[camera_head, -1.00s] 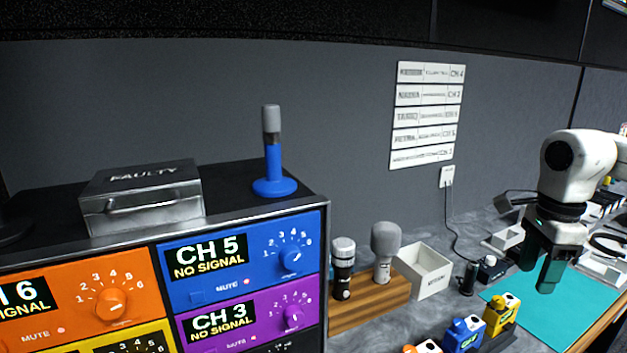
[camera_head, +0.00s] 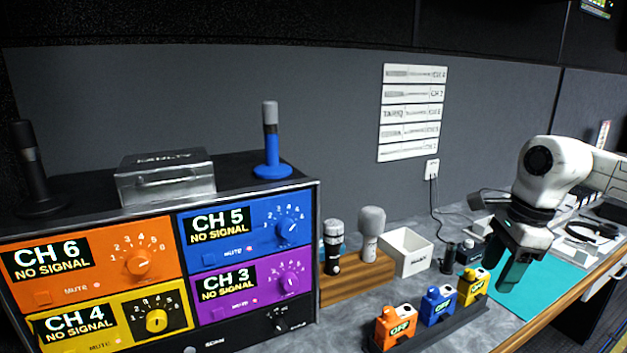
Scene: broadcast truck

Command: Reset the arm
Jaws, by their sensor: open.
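My gripper (camera_head: 515,268) is at the right, pointing down above the teal mat (camera_head: 548,286). Its jaws are open and I see nothing between them. My white arm comes in from the right edge behind it. The gripper is apart from the several small objects on the bench to its left.
A rack with CH 6 (camera_head: 92,268), CH 5 (camera_head: 245,232), CH 4 (camera_head: 115,318) and CH 3 (camera_head: 240,287) panels stands left. Orange (camera_head: 396,325), blue (camera_head: 438,305) and yellow (camera_head: 473,287) packs stand in a holder. Microphones and a white box (camera_head: 408,252) sit behind.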

